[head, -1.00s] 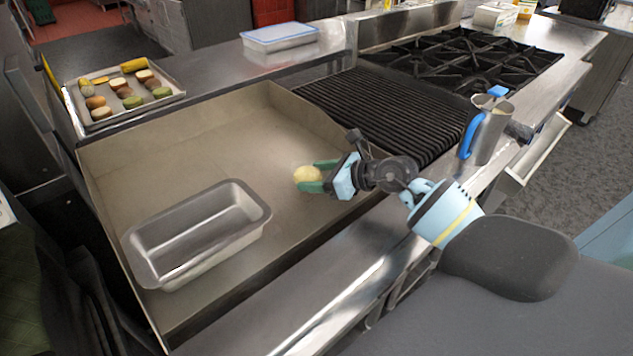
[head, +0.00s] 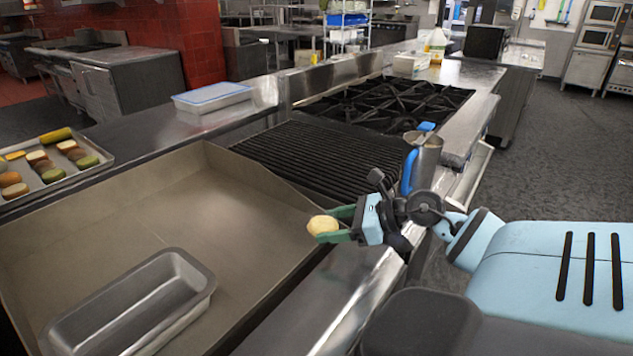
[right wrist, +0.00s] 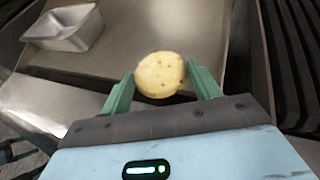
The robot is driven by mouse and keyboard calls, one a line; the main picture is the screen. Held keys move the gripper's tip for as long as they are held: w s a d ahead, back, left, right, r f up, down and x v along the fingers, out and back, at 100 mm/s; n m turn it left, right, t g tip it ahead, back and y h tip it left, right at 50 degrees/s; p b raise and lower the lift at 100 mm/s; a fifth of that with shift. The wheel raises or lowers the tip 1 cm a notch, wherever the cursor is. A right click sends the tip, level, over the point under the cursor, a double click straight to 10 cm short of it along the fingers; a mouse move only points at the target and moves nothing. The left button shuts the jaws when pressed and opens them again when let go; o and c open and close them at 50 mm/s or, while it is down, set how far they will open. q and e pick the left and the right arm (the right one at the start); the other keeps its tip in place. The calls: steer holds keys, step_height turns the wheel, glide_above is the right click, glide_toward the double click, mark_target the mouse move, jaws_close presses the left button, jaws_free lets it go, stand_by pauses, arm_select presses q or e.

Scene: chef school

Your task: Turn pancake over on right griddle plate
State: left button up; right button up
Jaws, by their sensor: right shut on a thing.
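A small round pale-yellow pancake (head: 319,225) is pinched between the green fingertips of my right gripper (head: 334,224). In the right wrist view the pancake (right wrist: 159,74) sits between the two fingers, with its speckled flat face toward the camera. The flat tan griddle plate (head: 205,210) lies to the left. In the head view the gripper and pancake appear over its right front edge. I cannot tell their exact height. My left gripper is not in view.
A metal loaf pan (head: 190,300) sits on the griddle's near part. A tray (head: 103,160) of food pieces stands at the left. A black ribbed grill (head: 300,155), a burner range (head: 390,103) and a metal pitcher (head: 430,160) lie beyond. The griddle's middle is clear.

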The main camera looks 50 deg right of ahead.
steer(key=shift+s+d, duration=0.2)
steer(key=shift+s, duration=0.05)
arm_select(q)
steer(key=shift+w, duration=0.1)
